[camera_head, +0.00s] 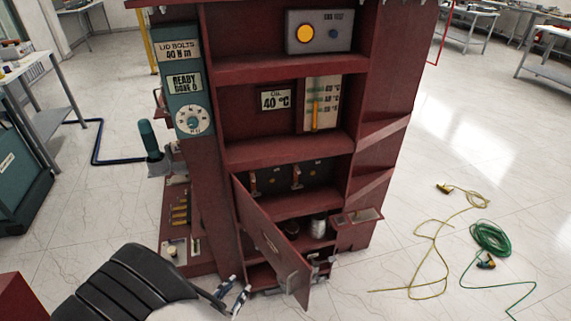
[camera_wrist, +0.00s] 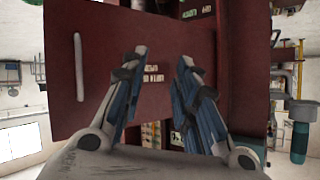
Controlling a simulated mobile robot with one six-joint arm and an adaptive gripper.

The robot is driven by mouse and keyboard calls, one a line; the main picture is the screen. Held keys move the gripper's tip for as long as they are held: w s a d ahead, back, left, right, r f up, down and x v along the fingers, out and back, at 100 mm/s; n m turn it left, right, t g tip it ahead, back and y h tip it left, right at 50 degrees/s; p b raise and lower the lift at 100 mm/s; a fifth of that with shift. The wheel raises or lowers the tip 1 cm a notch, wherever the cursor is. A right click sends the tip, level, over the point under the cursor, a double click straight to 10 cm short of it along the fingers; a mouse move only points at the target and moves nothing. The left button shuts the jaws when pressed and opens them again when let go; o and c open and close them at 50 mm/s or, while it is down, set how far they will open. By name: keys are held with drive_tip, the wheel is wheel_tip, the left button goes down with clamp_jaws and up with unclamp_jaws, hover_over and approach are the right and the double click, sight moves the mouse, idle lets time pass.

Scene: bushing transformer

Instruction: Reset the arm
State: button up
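My arm (camera_head: 125,285) reaches in from the bottom left in the head view, with black segmented covering. My gripper (camera_head: 236,298) is at its end, low and left of the open door (camera_head: 275,240) of the dark red cabinet (camera_head: 290,148). In the wrist view my gripper (camera_wrist: 160,62) shows two blue-grey fingers spread apart, with nothing between them. A dark red panel (camera_wrist: 105,100) with a pale slot or handle (camera_wrist: 79,67) fills the view behind the fingers. No contact with it shows.
A teal panel with a dial (camera_head: 193,121) is on the cabinet's left side. A yellow cable (camera_head: 433,240) and a green hose coil (camera_head: 490,239) lie on the right floor. Workbenches stand at the left and back right.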

drive_tip(key=w+a+r+n+g+y, duration=0.1)
drive_tip(key=w+r+y, duration=0.25)
drive_tip(key=r, duration=0.35)
drive_tip(key=w+a+r+g+y, duration=0.1)
drive_tip(key=w+r+y, duration=0.25)
drive_tip(key=r, duration=0.35)
drive_tip(key=s+d+r+n+g+y, duration=0.1)
drive_tip(key=d+r, duration=0.2)
drive_tip(key=r, duration=0.2)
drive_tip(key=s+d+r+n+g, duration=0.1)
drive_tip(key=d+r+n, duration=0.15)
drive_tip(key=r, duration=0.35)
drive_tip(key=s+d+r+n+g+h, duration=0.1)
drive_tip(key=s+d+r+h, duration=0.1)
drive_tip(key=s+d, duration=0.8)
drive_tip(key=s+d+r+n+g+h, duration=0.1)
drive_tip(key=s+d+r, duration=0.2)
drive_tip(key=s+d, duration=0.8)
drive_tip(key=d, duration=0.3)
drive_tip(key=shift+s+d+r+g+h, duration=0.2)
drive_tip(key=shift+r+g+h, duration=0.05)
drive_tip(key=shift+g+h, duration=0.15)
